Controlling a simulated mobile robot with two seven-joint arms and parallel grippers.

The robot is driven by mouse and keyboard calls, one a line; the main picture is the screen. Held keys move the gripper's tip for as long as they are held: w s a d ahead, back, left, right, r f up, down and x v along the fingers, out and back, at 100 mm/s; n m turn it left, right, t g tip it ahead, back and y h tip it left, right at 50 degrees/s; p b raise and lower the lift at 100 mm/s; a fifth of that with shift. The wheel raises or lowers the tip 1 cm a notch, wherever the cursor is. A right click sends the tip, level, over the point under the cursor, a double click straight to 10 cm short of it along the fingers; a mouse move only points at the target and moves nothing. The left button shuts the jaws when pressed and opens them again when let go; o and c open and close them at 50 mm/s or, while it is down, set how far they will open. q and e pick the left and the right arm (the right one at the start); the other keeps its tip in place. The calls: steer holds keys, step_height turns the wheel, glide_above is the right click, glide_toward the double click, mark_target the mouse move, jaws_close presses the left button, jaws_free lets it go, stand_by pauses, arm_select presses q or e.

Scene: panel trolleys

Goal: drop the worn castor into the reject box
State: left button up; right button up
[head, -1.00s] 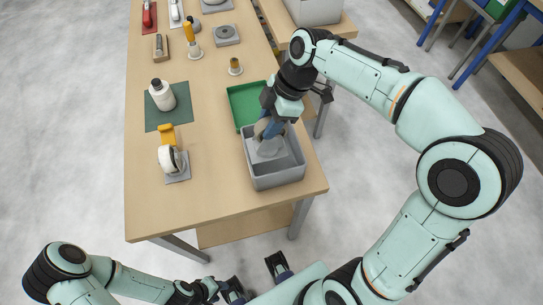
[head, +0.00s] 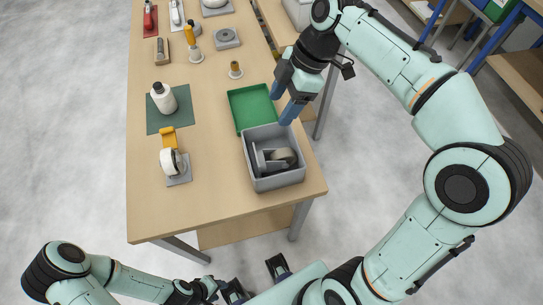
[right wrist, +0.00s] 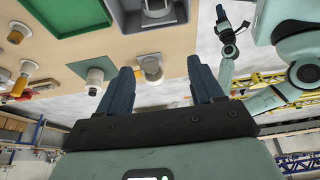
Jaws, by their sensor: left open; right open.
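The castor (head: 283,157), with a grey plate and a brownish-grey wheel, lies tilted inside the grey box (head: 275,183) at the table's right edge. My right gripper (head: 283,104) is open and empty, above and behind the box, clear of the castor. Its two blue fingers also show spread apart in the right wrist view (right wrist: 162,88), with nothing between them. My left gripper (head: 255,279) is open and empty at the bottom of the head view, off the table's front edge.
A green tray (head: 250,108) sits just behind the grey box. A white wheel with a yellow part (head: 172,160) and a white bottle (head: 163,97) on a green mat stand to the left. Several small parts stand farther back. The table's front left is clear.

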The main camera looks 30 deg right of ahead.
steer(key=p+v, duration=0.1)
steer(key=v, duration=0.4)
steer(key=shift+r, duration=0.1)
stand_by(0.4)
